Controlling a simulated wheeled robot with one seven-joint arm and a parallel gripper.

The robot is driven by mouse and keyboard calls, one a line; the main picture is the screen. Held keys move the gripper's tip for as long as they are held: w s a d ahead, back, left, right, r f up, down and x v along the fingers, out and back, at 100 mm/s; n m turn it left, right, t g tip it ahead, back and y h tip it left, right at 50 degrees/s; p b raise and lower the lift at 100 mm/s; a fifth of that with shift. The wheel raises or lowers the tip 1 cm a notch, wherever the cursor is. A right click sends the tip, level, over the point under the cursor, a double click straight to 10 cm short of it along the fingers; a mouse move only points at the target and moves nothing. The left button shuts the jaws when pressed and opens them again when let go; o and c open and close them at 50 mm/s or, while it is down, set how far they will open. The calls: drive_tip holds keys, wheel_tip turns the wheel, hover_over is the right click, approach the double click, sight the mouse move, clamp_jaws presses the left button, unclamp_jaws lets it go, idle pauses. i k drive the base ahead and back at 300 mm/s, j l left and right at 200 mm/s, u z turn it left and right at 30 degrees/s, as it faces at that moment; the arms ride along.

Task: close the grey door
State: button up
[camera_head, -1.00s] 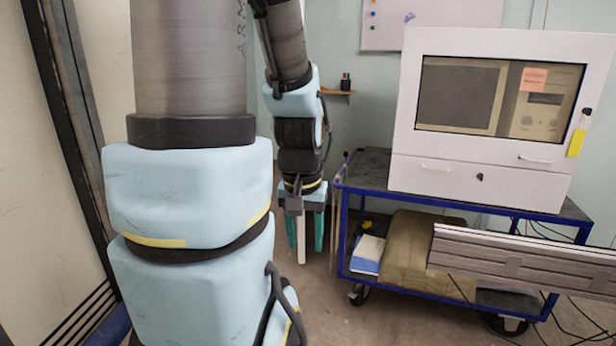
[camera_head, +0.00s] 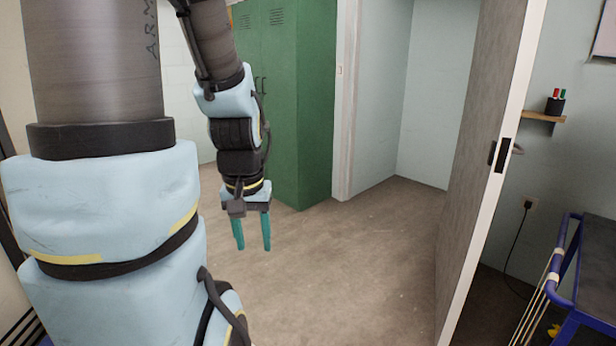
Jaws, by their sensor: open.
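The grey door (camera_head: 472,160) stands open on the right side of the doorway.
A green locker (camera_head: 315,110) stands left of the doorway. A blue cart (camera_head: 590,290) is at the right edge, close to the door. A small shelf (camera_head: 540,117) with a pen cup (camera_head: 555,104) is on the right wall. The floor (camera_head: 340,270) between gripper and door is clear.

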sight(508, 32)
drive_tip(key=i+j, duration=0.1)
drive_tip(key=i, duration=1.85)
drive_tip(key=i+j+z, duration=0.1)
drive_tip(key=i+z, duration=0.3)
drive_tip(key=i+j+z, duration=0.25)
drive_tip(key=i+z, duration=0.15)
drive_tip(key=i+j+z, duration=0.75)
drive_tip(key=j, duration=0.15)
drive_tip(key=i+j+z, duration=0.15)
drive_tip(key=j, duration=0.15)
drive_tip(key=i+j+z, duration=0.15)
drive_tip(key=j, duration=0.15)
drive_tip(key=i+j+z, duration=0.15)
drive_tip(key=j, duration=0.15)
drive_tip(key=j+z, duration=0.15)
drive_tip(key=j, duration=0.2)
drive_tip(key=l, duration=0.45)
drive_tip(key=k+l+u, duration=0.15)
drive_tip(key=l, duration=0.25)
